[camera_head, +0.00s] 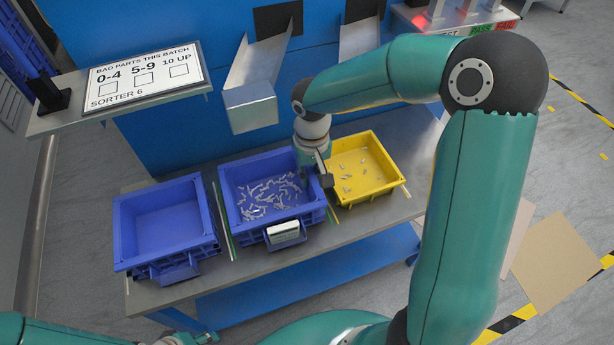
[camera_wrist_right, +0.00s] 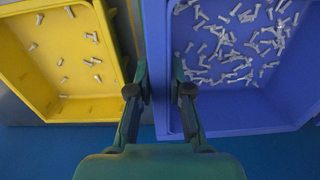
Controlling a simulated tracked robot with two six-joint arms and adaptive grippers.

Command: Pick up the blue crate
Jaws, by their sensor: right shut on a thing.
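The blue crate with many small grey screws (camera_head: 240,215) stands in the middle of the bench; its screws also show in the wrist view, where its side wall (camera_wrist_right: 160,40) runs up the middle. My right gripper (camera_head: 315,178) is at that crate's right side. In the wrist view its fingers (camera_wrist_right: 160,92) lie on either side of the wall and are shut on it. A second blue crate (camera_head: 125,235), empty, stands to the left. My left gripper (camera_head: 190,338) shows only slightly at the bottom edge, and its fingers cannot be made out.
A yellow crate (camera_head: 385,188) with a few screws stands close to the right of the gripped crate. The grey bench (camera_head: 275,262) has a narrow bare front strip. Metal chutes (camera_head: 262,70) hang behind the crates. A sign (camera_head: 145,75) stands on a shelf at upper left.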

